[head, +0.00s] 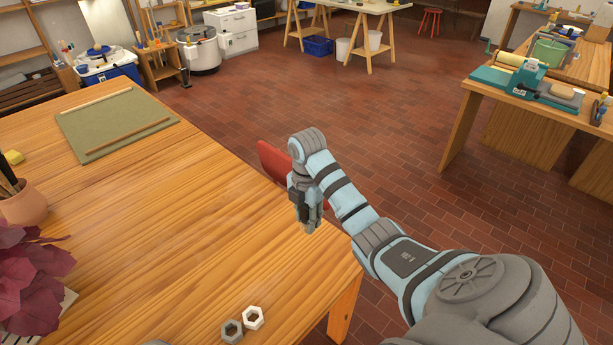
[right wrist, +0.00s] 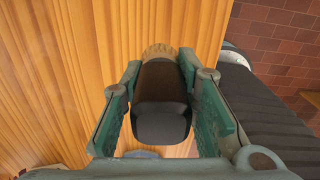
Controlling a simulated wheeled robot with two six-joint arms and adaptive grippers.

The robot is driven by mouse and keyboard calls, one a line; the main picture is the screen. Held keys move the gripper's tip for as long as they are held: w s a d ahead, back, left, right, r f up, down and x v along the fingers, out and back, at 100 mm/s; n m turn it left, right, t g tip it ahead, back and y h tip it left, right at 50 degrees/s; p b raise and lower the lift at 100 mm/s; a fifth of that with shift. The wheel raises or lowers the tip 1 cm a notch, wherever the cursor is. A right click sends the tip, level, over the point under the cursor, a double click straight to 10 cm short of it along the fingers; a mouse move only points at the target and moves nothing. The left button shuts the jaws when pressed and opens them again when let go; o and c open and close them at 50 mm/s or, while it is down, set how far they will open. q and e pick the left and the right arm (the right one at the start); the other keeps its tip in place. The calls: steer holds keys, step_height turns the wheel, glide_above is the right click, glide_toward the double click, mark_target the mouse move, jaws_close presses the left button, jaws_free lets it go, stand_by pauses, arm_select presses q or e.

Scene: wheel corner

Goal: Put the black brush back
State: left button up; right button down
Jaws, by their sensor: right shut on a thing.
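My right gripper (head: 308,226) hangs fingers-down near the right edge of the wooden table in the head view. In the right wrist view, its green-padded fingers (right wrist: 160,115) are shut on the black brush (right wrist: 160,110), a dark rounded body with a tan end at the top of that picture. In the head view the brush is hidden or too small to make out at the fingers. A terracotta pot (head: 24,206) at the left table edge holds dark upright handles (head: 8,176). My left gripper is not in view.
The wooden table (head: 180,220) is mostly clear in the middle. A green mat (head: 115,122) with wooden strips lies at the back. Purple leaves (head: 35,280) stand front left. A grey nut (head: 231,331) and a white nut (head: 253,317) lie near the front. A red panel (head: 273,160) shows behind my gripper.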

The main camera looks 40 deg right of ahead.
steer(key=b, duration=0.4)
glide_above(307, 261)
step_height(307, 261, down, 9)
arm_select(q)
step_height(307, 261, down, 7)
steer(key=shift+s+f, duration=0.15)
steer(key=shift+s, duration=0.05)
arm_select(e)
step_height(307, 261, down, 7)
steer(key=shift+f, duration=0.15)
steer(key=c, duration=1.2)
jaws_free()
steer(key=shift+c, duration=0.2)
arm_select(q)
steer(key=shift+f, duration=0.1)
